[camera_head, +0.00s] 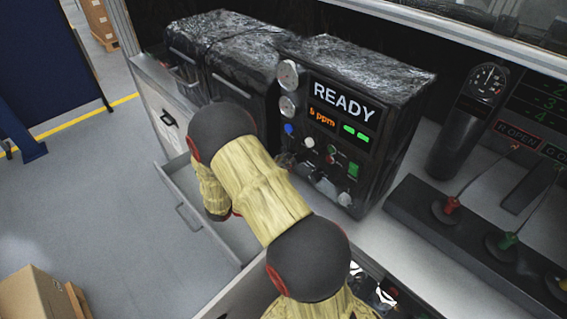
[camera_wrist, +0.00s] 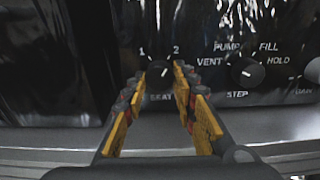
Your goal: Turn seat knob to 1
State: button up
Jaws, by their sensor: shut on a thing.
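The dark round seat knob (camera_wrist: 160,71) sits on the black panel in the wrist view, with "1" at its upper left, "2" at its upper right and "SEAT" below. A small pale mark shows on the knob, but I cannot tell surely which number it points at. My gripper (camera_wrist: 157,80) has its yellow-padded fingers on either side of the knob and is shut on it. In the head view, the machine (camera_head: 350,88) shows a "READY" screen; my arm hides most of the seat knob's area.
A second knob (camera_wrist: 246,71) marked PUMP, FILL, VENT, HOLD and STEP is close right of my gripper. Open drawers (camera_head: 190,205) lie below the bench at left. A dark cylinder with a gauge (camera_head: 487,82) and a block of colored levers (camera_head: 451,205) stand right.

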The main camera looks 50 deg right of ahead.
jog(key=shift+c, duration=0.6)
jog(key=shift+p, duration=0.4)
jog(key=shift+r+n+p, duration=0.15)
jog(key=shift+n+p, duration=0.55)
jog(key=n+p, duration=0.3)
jog(key=shift+p, duration=0.35)
jog(key=n+p, duration=0.3)
jog(key=n, duration=0.1)
jog(key=shift+n+p, duration=1.25)
jog(key=shift+n, duration=0.65)
jog(key=o, duration=1.1)
jog(key=shift+o, duration=0.3)
